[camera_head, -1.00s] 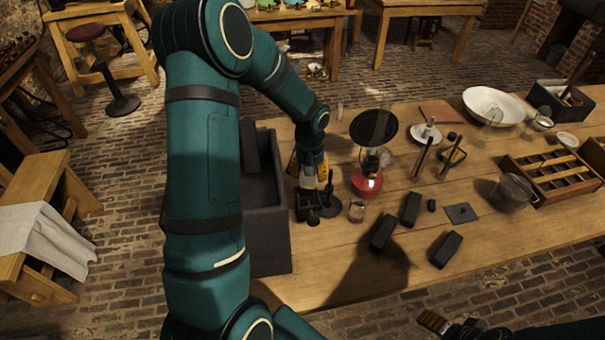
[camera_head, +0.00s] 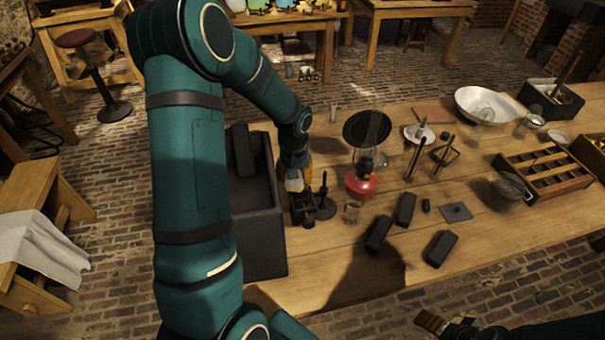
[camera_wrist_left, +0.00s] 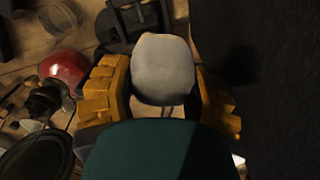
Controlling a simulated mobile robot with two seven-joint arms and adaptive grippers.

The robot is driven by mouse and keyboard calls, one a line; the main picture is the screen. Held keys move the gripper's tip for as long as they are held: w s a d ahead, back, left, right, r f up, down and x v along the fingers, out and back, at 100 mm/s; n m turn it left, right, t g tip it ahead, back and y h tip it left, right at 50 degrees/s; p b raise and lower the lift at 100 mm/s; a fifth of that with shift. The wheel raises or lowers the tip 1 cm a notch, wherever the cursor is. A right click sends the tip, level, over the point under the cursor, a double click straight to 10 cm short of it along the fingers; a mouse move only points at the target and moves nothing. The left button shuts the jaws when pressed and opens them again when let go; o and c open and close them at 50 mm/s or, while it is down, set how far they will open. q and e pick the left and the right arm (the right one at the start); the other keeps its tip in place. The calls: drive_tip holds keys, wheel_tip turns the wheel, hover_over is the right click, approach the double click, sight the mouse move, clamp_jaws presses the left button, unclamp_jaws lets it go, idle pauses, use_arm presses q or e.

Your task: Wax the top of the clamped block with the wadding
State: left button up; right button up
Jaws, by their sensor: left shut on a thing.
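My left gripper (camera_head: 296,172) is shut on the pale grey wadding (camera_wrist_left: 164,68), with its yellow fingers on either side of it in the left wrist view. The wadding also shows in the head view (camera_head: 294,184), just behind and above a small dark clamp (camera_head: 302,210) on the table beside the dark box. I cannot make out the block in the clamp or tell whether the wadding touches it. My right gripper (camera_head: 432,321) is at the bottom right, over the floor in front of the table; its finger opening is unclear.
A deep dark box (camera_head: 262,230) stands left of the clamp. A thin dark stand (camera_head: 324,205), a red lamp (camera_head: 361,184) and a small glass jar (camera_head: 352,212) stand to its right. Several dark blocks (camera_head: 379,234) lie at the front. Bare table lies at the right front.

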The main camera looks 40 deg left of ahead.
use_arm(q)
drive_tip(key=shift+s+r, duration=0.1)
drive_tip(key=shift+r+p, duration=1.95)
drive_tip(key=shift+r, duration=0.95)
drive_tip(key=shift+a, duration=0.1)
drive_tip(key=shift+r+p, duration=1.1)
drive_tip(key=shift+r, duration=0.45)
drive_tip(key=shift+f, duration=0.2)
wheel_tip(320, 180, down, 7)
drive_tip(key=b, duration=0.6)
